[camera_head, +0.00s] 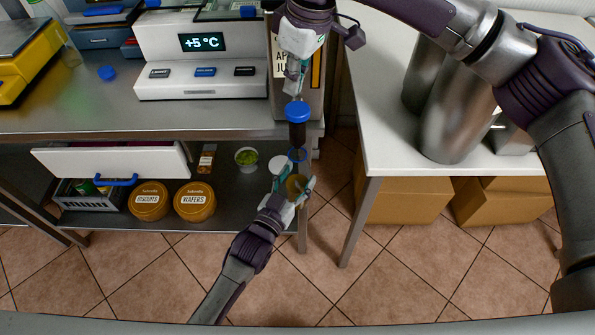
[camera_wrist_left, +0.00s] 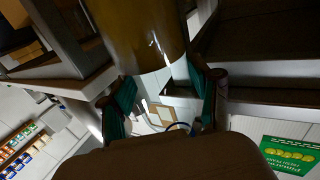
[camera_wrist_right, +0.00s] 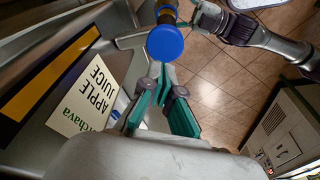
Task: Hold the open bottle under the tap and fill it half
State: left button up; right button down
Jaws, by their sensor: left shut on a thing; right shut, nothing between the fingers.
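The tap (camera_head: 297,135) has a blue round top and a dark body on the front of the apple juice dispenser (camera_head: 316,85). The blue top (camera_wrist_right: 165,43) fills the upper middle of the right wrist view. My left gripper (camera_head: 295,190) is shut on the amber-brown bottle (camera_wrist_left: 140,35), low beneath the tap. A blue ring (camera_head: 297,155) shows between tap and gripper; I cannot tell which it belongs to. The bottle's mouth and fill level are not clear. My right gripper (camera_head: 293,88) is shut and empty, just above the tap's blue top.
The lower shelf (camera_head: 110,222) holds biscuit and wafer tins. A white table (camera_head: 385,130) with steel canisters (camera_head: 455,115) stands right. Between them is open floor.

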jog(key=shift+w+a+v, duration=0.15)
jog(key=shift+a+v, duration=0.05)
jog(key=shift+v, duration=1)
jog(key=shift+w+a+v, duration=0.1)
jog(key=shift+a+v, duration=0.1)
jog(key=shift+v, duration=1.05)
pick_arm(q)
jog(key=shift+f, duration=0.15)
